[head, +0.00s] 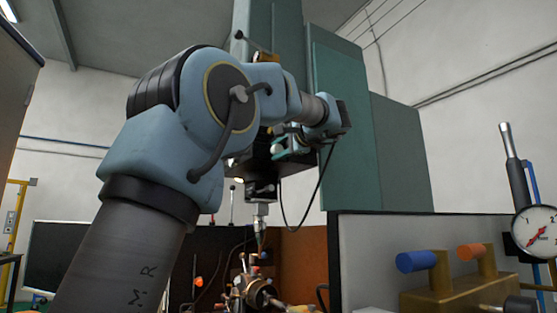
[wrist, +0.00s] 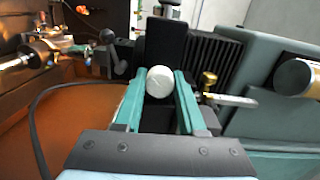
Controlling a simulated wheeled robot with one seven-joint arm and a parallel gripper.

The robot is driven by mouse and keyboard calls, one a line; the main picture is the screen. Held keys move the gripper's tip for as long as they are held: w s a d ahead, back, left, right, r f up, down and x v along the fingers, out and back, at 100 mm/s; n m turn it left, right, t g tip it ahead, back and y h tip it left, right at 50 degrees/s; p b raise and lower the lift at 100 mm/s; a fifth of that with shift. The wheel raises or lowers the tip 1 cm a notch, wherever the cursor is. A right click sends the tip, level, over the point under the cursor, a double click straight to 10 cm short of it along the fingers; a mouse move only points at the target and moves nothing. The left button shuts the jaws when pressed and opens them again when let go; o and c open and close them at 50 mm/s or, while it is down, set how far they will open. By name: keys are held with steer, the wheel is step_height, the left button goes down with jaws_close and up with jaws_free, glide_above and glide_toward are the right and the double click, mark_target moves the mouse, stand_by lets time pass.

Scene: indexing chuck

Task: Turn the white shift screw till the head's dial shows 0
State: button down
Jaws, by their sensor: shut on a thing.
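The white shift screw (wrist: 159,83) shows its round pale end in the wrist view, between the two teal fingers of my gripper (wrist: 165,77). The fingers are shut on it from the left and right. In the head view my gripper (head: 282,148) is at the dark machine head (head: 262,172), beside the teal column, and the screw is mostly hidden there. A round white dial (head: 536,231) with a red needle stands at the right edge of the head view, partly cut off. I cannot tell whether it is the head's own dial; no other dial is readable.
A metal chuck assembly (head: 255,290) sits below the machine head and spindle. A black cable hangs beside my wrist. Blue (head: 417,262) and orange (head: 471,252) handles stand at the lower right. In the wrist view a silver rod (wrist: 232,100) lies close right of the fingers.

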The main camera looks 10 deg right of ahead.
steer(key=shift+f+n+b, duration=0.2)
steer(key=shift+n+b, duration=0.2)
steer(key=shift+n, duration=0.1)
steer(key=c, duration=0.5)
jaws_free()
steer(key=shift+r, duration=0.15)
steer(key=b+v, duration=0.2)
steer(key=v, duration=0.8)
steer(key=shift+s, duration=0.4)
